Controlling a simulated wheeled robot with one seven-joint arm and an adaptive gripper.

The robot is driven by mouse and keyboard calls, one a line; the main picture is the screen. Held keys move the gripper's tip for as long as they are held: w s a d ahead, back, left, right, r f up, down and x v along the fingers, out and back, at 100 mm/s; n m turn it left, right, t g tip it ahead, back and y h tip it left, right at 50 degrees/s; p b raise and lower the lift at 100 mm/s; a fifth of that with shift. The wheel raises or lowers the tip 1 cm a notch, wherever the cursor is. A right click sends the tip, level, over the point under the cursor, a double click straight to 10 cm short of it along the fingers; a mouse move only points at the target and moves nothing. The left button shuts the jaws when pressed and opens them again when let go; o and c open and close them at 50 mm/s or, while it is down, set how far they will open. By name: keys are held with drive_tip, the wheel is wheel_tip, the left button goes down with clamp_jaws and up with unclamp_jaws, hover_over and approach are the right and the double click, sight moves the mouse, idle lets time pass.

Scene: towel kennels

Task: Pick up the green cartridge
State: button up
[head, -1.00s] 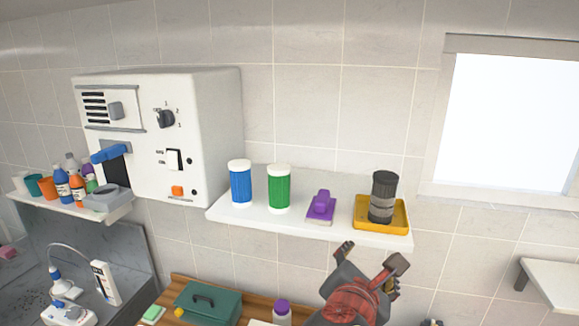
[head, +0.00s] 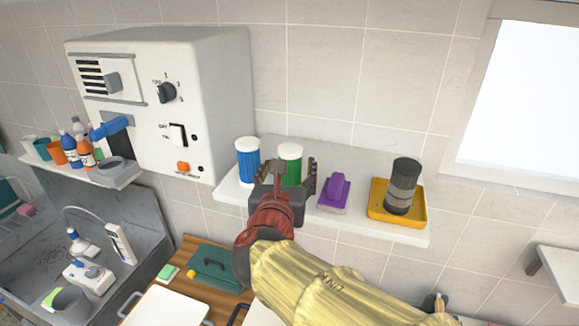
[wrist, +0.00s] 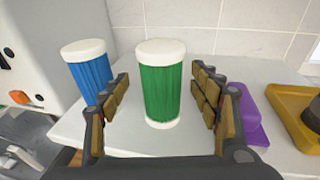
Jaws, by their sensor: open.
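The green cartridge (head: 291,164) has white end caps and stands upright on the white wall shelf. In the wrist view the green cartridge (wrist: 161,84) stands straight ahead, between the two spread fingers of my gripper (wrist: 163,100). The fingers appear apart from it on both sides. In the head view my gripper (head: 283,180) is open and empty in front of the cartridge and hides its lower part.
A blue cartridge (wrist: 88,70) stands close on the left, beside my left finger. A purple object (wrist: 247,112) sits to the right, then a yellow tray (head: 412,217) holding a dark cylinder (head: 402,186). The white shelf (head: 231,191) has a front edge below my gripper.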

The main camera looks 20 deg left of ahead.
drive_tip(key=shift+x, duration=1)
drive_tip(key=shift+d, duration=0.1)
drive_tip(key=shift+s, duration=0.1)
drive_tip(key=c, duration=1.3)
drive_tip(key=shift+r, duration=0.15)
drive_tip(key=shift+c, duration=0.2)
